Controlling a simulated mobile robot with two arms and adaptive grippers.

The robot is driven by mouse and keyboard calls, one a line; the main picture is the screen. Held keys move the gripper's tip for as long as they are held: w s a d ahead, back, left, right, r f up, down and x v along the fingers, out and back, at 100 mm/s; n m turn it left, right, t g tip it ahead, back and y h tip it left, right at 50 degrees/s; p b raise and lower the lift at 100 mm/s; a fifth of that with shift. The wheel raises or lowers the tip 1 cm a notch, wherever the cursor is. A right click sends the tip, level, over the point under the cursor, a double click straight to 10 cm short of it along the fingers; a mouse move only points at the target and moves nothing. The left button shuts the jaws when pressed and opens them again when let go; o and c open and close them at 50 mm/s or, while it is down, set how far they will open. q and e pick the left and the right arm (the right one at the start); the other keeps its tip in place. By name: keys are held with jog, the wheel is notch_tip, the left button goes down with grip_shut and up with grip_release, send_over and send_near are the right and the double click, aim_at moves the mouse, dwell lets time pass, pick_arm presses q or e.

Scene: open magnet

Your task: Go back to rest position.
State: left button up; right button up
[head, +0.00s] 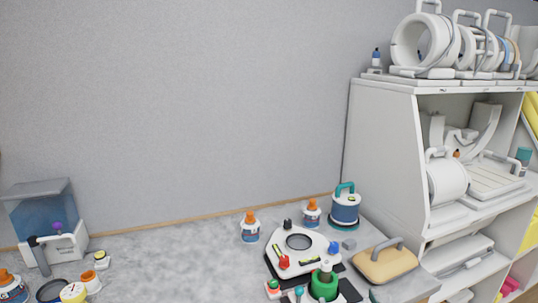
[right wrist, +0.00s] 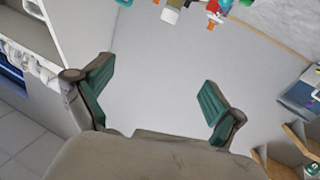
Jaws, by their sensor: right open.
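My right gripper (right wrist: 160,98) shows in the right wrist view with its two green-padded fingers spread wide apart. Nothing is between the fingers, and they touch nothing that I can see. A plain grey surface lies behind them. Neither gripper shows in the head view, and my left gripper is in no view. A white device with a round opening (head: 317,262) stands on the worktop in the head view, clear of any gripper there.
The grey worktop (head: 165,255) is bare in its middle. A blue-windowed box (head: 42,215) stands at left. Orange-capped bottles (head: 250,228), a blue canister (head: 345,209) and a tan handled block (head: 384,263) stand at right. A white shelf (head: 385,150) with ring-shaped devices rises at right.

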jog(key=s+d+f+m+g+h, duration=0.15)
jog(key=s+d+f+g, duration=0.25)
jog(key=s+f+g, duration=0.75)
jog(key=s+f+n+g, duration=0.1)
jog(key=s+f+g, duration=0.1)
jog(key=s+f, duration=0.85)
jog(key=s+f+g, duration=0.1)
jog(key=s+f, duration=0.1)
jog(key=f, duration=1.2)
jog(key=s+f+g, duration=0.1)
jog(key=s+f, duration=0.2)
jog(key=f, duration=1)
jog(key=s+d+f+g, duration=0.1)
jog(key=s+d+f, duration=0.2)
jog(key=s+f, duration=1.1)
jog(key=shift+s+d+n, duration=0.35)
jog(key=shift+s+n, duration=0.1)
jog(key=shift+s, duration=0.25)
